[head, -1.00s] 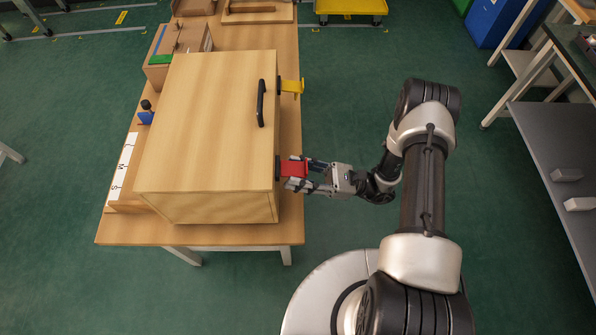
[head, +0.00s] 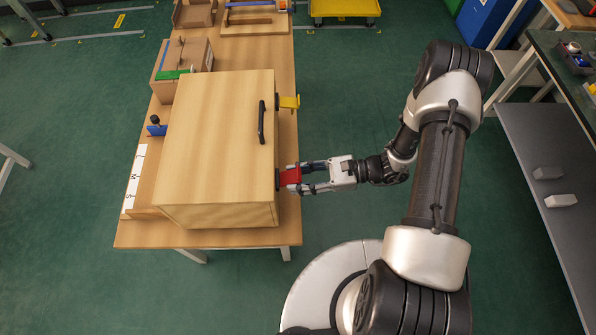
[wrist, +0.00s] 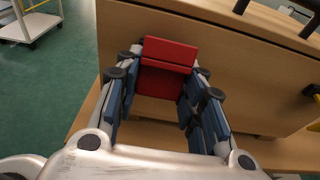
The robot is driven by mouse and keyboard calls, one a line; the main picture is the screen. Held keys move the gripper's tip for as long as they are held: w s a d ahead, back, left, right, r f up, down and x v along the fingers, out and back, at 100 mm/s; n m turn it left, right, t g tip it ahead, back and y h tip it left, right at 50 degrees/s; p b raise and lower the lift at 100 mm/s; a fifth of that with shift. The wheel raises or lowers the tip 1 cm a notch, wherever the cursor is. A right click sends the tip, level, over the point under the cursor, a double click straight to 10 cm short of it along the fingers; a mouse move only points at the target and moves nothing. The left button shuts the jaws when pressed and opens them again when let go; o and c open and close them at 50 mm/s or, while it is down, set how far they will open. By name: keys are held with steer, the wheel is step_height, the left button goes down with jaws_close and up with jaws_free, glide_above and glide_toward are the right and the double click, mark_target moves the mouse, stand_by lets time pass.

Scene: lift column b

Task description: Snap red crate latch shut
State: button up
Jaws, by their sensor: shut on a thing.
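The wooden crate (head: 215,135) stands on a wooden table with its black lid handle (head: 261,122) on top. The red latch (head: 290,177) sticks out from the crate's right side, near the front corner. A yellow latch (head: 289,102) sits farther back on the same side. My gripper (head: 297,178) reaches in from the right and is shut on the red latch. In the wrist view, the red latch (wrist: 168,53) shows as a red plate and a lower red part between my dark finger pads (wrist: 158,98). Whether the latch is snapped in cannot be told.
The wooden table (head: 145,234) has a strip with white labels (head: 134,178) at its left edge. A wooden box with a green part (head: 182,72) stands behind the crate. Grey shelving stands at far right.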

mark_target(285, 178)
step_height(285, 178, up, 2)
steer(key=h+p, duration=0.2)
steer(key=p, duration=0.1)
steer(key=shift+a+h, duration=0.15)
steer(key=shift+h, duration=0.25)
steer(key=h+p, duration=0.1)
steer(key=r+h+p, duration=0.1)
steer(key=shift+a+h, duration=0.2)
steer(key=shift+h, duration=0.2)
steer(key=h+p, duration=0.1)
steer(key=a+r+h, duration=0.1)
steer(key=h, duration=0.1)
steer(key=h+p, duration=0.1)
steer(key=h, duration=0.1)
steer(key=shift+a+r+p, duration=0.2)
steer(key=shift+a+p, duration=0.05)
steer(key=shift+p, duration=0.05)
steer(key=shift+a+r+h+p, duration=0.15)
steer(key=shift+a+h+p, duration=0.15)
steer(key=shift+h+p, duration=0.65)
steer(key=shift+g+h, duration=0.25)
steer(key=shift+g, duration=0.05)
steer(key=o, duration=1)
steer(key=shift+a, duration=0.1)
steer(key=shift+o, duration=0.4)
